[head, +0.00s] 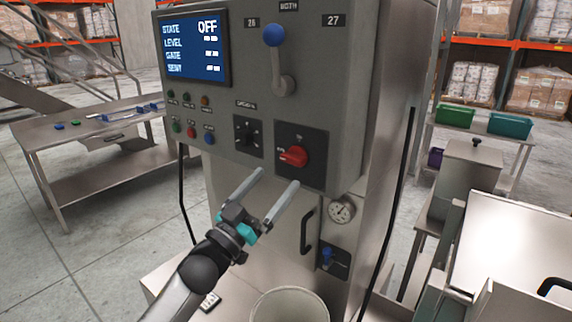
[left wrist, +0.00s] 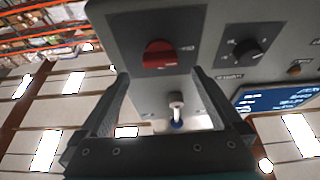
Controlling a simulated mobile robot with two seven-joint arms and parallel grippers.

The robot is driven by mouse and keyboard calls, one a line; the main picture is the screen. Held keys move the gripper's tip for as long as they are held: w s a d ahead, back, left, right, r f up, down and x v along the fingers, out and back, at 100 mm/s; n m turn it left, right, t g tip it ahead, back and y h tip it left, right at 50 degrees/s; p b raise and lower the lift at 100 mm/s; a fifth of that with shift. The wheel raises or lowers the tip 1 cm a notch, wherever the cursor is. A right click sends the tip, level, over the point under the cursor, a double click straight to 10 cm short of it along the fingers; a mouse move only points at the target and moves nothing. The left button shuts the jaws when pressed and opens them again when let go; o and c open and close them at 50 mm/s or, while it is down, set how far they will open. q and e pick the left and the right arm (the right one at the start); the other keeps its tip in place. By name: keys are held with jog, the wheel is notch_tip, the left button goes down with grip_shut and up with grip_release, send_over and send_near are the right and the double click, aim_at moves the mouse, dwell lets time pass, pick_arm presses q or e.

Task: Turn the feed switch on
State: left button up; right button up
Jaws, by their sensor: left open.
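The red rotary switch (head: 293,157) sits on a dark square plate at the lower right of the grey control panel (head: 215,130). Its handle lies about sideways in the head view. It also shows in the left wrist view (left wrist: 160,54), ahead of the fingers. The screen (head: 195,48) reads STATE OFF. My left gripper (head: 280,186) is open and empty, a little below and in front of the switch, apart from it. A black selector knob (head: 248,133) is left of the red switch. My right gripper is in neither view.
A blue-ball lever (head: 274,36) is higher on the panel, with small coloured buttons at left. A gauge (head: 341,210), a black handle (head: 307,231) and a blue valve (head: 327,257) are below. A round container (head: 290,304) stands underneath. A steel table (head: 100,135) is at left.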

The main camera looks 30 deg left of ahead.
aim_at(289, 162)
pick_arm(q)
jog(key=shift+p+x, duration=0.3)
jog(key=shift+x, duration=2.45)
jog(key=c, duration=1.3)
